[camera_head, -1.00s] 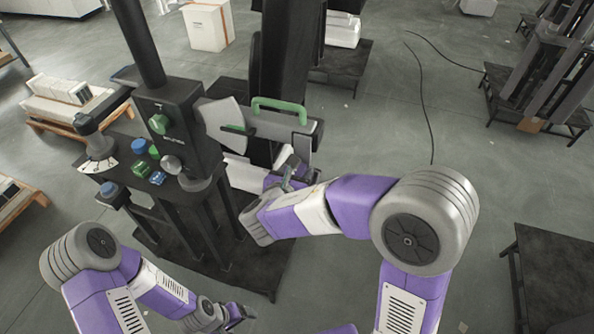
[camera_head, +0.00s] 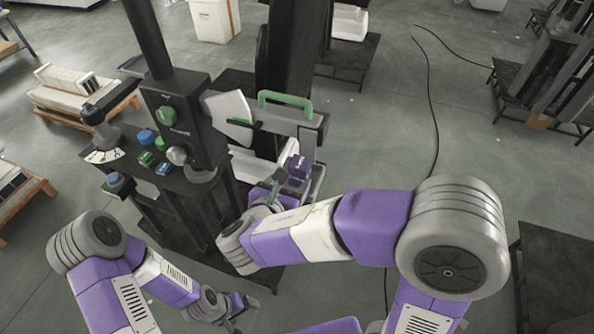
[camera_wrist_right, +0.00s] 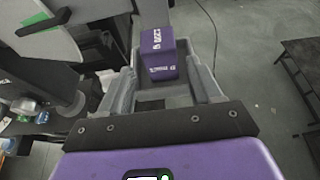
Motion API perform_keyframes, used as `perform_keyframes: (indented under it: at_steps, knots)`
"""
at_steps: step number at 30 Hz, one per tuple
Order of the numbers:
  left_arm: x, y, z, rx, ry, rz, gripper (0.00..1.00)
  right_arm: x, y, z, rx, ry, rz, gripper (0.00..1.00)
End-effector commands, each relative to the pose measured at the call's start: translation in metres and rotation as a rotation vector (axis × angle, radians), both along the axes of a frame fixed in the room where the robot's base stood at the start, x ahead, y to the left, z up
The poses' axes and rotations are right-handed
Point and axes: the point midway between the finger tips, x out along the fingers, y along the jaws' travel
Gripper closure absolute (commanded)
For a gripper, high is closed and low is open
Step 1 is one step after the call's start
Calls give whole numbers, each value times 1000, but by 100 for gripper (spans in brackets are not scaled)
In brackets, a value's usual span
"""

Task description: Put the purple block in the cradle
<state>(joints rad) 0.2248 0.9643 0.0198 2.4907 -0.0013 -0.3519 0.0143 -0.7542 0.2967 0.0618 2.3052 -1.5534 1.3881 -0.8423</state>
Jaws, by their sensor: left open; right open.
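The purple block (camera_head: 300,166) stands below the machine's green handle. In the right wrist view the block (camera_wrist_right: 158,55) is upright, with white markings on its faces. It appears to sit at the far end of a grey trough-like holder, likely the cradle (camera_wrist_right: 172,92), whose edge also shows in the head view (camera_head: 318,186). My right gripper (camera_head: 278,188) is just in front of the block; in the wrist view its open fingers (camera_wrist_right: 163,90) are apart with the block beyond them, not clamped. My left gripper (camera_head: 243,303) is open and empty, low near the front.
A black machine with a control panel (camera_head: 172,125) and several coloured knobs stands left of the holder. A green handle (camera_head: 285,100) is above the block. A black table (camera_head: 552,270) stands at the right. The floor between is clear except for a cable (camera_head: 432,110).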

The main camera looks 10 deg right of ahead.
Motion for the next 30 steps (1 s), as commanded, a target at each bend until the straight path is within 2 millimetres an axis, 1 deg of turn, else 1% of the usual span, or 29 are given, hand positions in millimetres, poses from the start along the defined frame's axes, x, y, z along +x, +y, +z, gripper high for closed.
perform_keyframes:
  at_steps: [3,6,8,10,11,14,15,17,18,20,21,23,24,25,26,27,29,30]
  knots:
    - [0,0,1,0,0,0,18,-13,9,7,0,-1,2,36]
    - [0,0,1,0,0,0,18,-19,13,9,1,3,-1,36]
    - [0,0,1,0,0,0,18,-21,13,3,11,21,-9,36]
    - [0,0,1,0,0,0,18,-23,8,-19,49,79,-37,36]
    - [0,0,1,0,0,0,18,-24,6,-33,77,117,-58,36]
    - [0,0,1,0,0,0,18,-36,-5,-95,223,278,-175,36]
    - [0,0,1,0,0,0,18,-46,-8,-124,301,351,-244,36]
    - [0,0,1,0,0,0,18,-66,-12,-167,440,458,-380,36]
    - [0,0,1,0,0,0,18,-82,-12,-195,543,522,-490,36]
    - [0,0,1,0,0,0,18,-105,-8,-230,705,596,-680,36]
    - [0,0,1,0,0,0,18,-120,-2,-250,813,630,-819,36]
    - [0,0,1,0,0,0,18,-137,7,-275,973,650,-1038,36]
    - [0,0,1,0,0,0,18,-146,14,-290,1075,645,-1194,36]
    - [0,0,1,0,0,0,18,-151,19,-299,1148,630,-1314,36]
    - [0,0,1,0,0,0,18,-154,23,-309,1219,604,-1436,36]
    - [0,0,1,0,0,0,18,-155,27,-320,1306,552,-1599,36]
    - [0,0,1,0,0,0,18,-155,29,-336,1418,447,-1834,36]
    - [0,0,1,0,0,0,18,-152,27,-347,1480,361,-1977,36]
